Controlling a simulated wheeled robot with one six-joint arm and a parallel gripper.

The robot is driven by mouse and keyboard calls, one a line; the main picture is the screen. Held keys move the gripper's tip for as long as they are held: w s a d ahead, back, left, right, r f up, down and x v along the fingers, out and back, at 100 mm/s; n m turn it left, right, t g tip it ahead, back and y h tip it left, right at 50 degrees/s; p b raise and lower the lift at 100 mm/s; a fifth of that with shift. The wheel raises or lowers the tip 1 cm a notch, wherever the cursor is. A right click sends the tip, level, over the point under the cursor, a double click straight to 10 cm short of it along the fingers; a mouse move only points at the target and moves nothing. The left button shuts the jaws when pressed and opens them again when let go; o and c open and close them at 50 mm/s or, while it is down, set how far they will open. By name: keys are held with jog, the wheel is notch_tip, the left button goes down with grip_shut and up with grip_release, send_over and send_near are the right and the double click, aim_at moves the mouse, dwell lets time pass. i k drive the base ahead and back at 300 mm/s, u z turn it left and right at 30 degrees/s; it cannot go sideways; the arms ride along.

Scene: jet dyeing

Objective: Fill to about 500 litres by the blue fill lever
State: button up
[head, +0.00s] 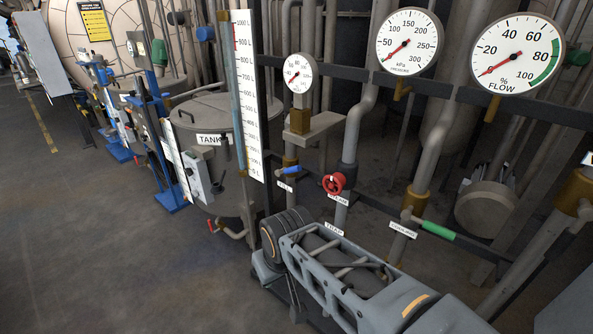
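The blue fill lever (291,170) sits on a vertical pipe right of the level scale, above a small white label (285,187). Its handle points sideways, across the pipe. The white level scale (245,95), marked in litres up to 1000, stands upright in front of the tank (205,108). A bluish sight tube (235,100) runs along its left side; I cannot make out a liquid level. The flow gauge (517,53) at upper right has its red needle at the low end. My arm crosses the lower foreground below the lever; my gripper is not visible.
A red handwheel (333,183) is close right of the blue lever. A green lever (438,230) is farther right. Pressure (410,40) and smaller round (300,73) gauges stand above the pipes. Floor at left is clear.

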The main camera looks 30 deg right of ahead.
aim_at(287, 170)
jog(key=u, duration=0.5)
jog(key=i, duration=0.75)
jog(key=u, duration=0.15)
